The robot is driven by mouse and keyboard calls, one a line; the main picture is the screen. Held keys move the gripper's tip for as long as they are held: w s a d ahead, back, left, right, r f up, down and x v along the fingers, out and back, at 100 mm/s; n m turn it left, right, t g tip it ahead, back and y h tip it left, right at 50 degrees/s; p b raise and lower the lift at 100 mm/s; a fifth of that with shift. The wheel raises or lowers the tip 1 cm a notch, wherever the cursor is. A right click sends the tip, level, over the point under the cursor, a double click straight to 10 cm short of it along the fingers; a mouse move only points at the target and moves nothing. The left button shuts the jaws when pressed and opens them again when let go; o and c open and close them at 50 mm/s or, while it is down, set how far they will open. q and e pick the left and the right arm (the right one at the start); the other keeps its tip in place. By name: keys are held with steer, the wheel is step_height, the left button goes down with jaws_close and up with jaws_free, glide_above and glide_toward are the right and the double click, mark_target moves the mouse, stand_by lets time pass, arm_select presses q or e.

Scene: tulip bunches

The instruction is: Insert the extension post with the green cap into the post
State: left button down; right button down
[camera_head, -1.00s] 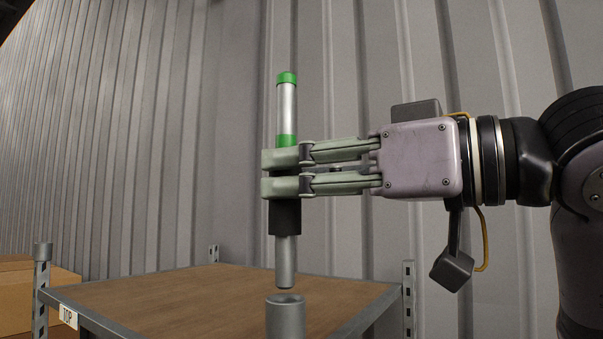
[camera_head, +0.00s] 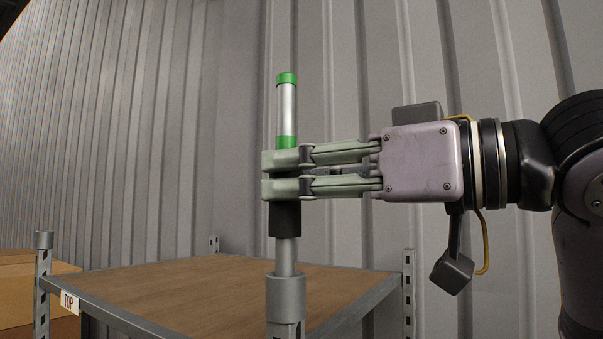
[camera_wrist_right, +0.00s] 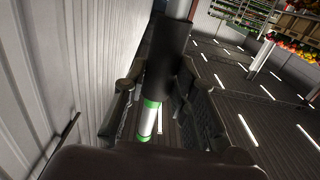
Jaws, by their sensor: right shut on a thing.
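The extension post (camera_head: 287,105) stands upright in the head view. It is a silver tube with a green cap (camera_head: 287,78), a lower green band and a black sleeve (camera_head: 285,219). My right gripper (camera_head: 281,174) is shut on its middle from the right. The post (camera_head: 286,300) is a grey metal upright directly below. The extension's thin lower end goes down into the post's open top and its tip is hidden there. The black sleeve is still above the rim. The right wrist view also shows the sleeve (camera_wrist_right: 165,62) between my fingers. My left gripper is not in view.
A shelf rack with a brown board (camera_head: 210,290) lies behind the post, with a corner upright (camera_head: 42,285) at left and another (camera_head: 408,290) at right. Cardboard boxes (camera_head: 40,292) stand at far left. A corrugated wall (camera_head: 150,150) closes the back.

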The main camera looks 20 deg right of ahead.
steer(key=shift+f+b, duration=0.8)
steer(key=shift+f, duration=0.35)
steer(key=c, duration=1.2)
jaws_free()
steer(key=shift+r, duration=0.1)
steer(key=shift+c, duration=0.2)
step_height(320, 180, up, 5)
steer(key=p, duration=0.5)
